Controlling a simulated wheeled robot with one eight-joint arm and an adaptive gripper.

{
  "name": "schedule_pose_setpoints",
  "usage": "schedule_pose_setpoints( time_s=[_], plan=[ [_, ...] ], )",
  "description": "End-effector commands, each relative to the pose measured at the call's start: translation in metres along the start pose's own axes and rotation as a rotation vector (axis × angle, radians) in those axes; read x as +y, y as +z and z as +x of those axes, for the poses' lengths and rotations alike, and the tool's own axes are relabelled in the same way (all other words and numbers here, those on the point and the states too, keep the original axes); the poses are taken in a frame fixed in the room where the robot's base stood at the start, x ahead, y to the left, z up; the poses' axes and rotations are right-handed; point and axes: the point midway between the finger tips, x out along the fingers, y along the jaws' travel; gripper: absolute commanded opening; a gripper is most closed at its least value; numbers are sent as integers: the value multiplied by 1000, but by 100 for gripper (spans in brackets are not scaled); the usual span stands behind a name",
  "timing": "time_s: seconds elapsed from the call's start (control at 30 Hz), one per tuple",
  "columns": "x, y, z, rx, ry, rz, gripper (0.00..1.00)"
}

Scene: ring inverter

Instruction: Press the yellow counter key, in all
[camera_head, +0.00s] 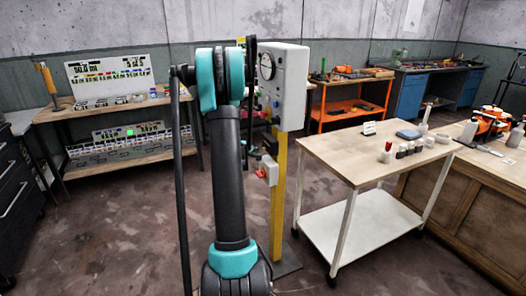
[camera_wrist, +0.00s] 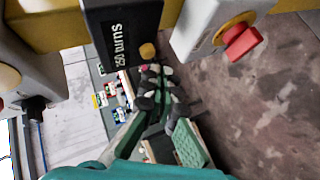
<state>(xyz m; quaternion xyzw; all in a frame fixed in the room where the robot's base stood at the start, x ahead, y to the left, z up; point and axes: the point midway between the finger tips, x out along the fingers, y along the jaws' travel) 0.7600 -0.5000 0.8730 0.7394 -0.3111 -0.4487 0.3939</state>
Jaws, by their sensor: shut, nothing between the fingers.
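The yellow counter key (camera_wrist: 147,51) is a small round knob at the lower right end of a black counter box (camera_wrist: 118,32), whose white text seems to read "250 turns". My gripper (camera_wrist: 154,72) shows in the wrist view with its dark fingers shut and empty. Its tips appear just below the key in the picture; I cannot tell whether they touch it. In the head view my arm stands in front of the grey cabinet (camera_head: 291,85) on a yellow post (camera_head: 279,190). The key and my fingertips cannot be made out there.
A grey switch box with a red button (camera_wrist: 242,43) sits close to the right of the counter; it also shows on the post in the head view (camera_head: 268,170). A white-framed table (camera_head: 345,155) with small items stands right of the post. Open floor (camera_head: 115,235) lies left.

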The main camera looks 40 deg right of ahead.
Motion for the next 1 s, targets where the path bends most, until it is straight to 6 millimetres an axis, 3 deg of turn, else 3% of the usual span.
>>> schedule_pose_setpoints(
  time_s=[1.0],
  plan=[
    [5, 4, 6, 0, 0, 0, 0]
  ],
)
